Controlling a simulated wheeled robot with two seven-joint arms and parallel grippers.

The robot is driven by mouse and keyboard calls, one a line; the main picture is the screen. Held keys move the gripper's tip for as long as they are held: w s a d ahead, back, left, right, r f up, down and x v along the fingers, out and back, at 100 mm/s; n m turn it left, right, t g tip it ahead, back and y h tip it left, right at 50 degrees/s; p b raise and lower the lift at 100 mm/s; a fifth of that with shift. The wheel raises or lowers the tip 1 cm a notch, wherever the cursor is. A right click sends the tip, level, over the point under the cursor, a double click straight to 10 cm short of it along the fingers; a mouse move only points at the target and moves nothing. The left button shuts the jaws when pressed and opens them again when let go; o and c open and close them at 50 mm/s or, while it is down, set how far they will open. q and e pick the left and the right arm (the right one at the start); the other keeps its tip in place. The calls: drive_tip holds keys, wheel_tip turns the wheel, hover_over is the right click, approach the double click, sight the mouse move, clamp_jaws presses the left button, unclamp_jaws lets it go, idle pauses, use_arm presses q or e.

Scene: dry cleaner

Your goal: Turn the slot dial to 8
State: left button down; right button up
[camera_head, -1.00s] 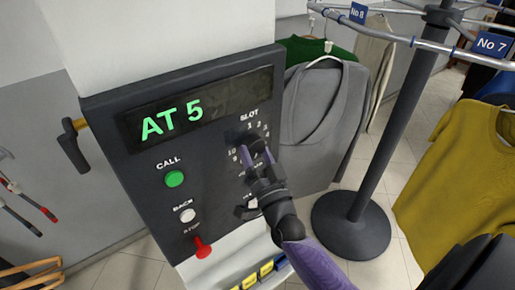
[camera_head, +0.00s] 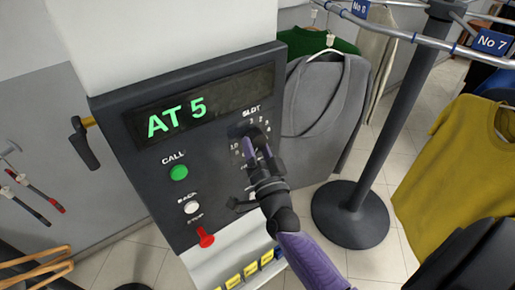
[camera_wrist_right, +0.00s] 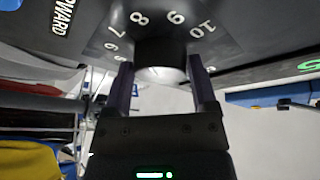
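The dark control panel (camera_head: 140,170) fills the middle of the head view, and its green display (camera_head: 178,118) reads "AT 5". The slot dial is a dark round knob at the panel's upper right, with white numbers around it. In the right wrist view the dial (camera_wrist_right: 162,52) shows from close up, with 7, 8, 9 and 10 visible above it. The dial's pointer mark cannot be made out. My left gripper is out of view.
A green CALL button (camera_head: 178,173), a white BACK button (camera_head: 191,207) and a red STOP knob (camera_head: 205,238) run down the panel's left part. A grey garment (camera_head: 320,115) hangs just right of the panel. A dark pole on a round base (camera_head: 350,220) stands beyond my right arm.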

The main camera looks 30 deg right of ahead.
drive_tip(key=shift+o, duration=1.4)
drive_tip(key=b+v, duration=0.1)
drive_tip(key=v, duration=0.9)
drive_tip(key=shift+b, duration=0.35)
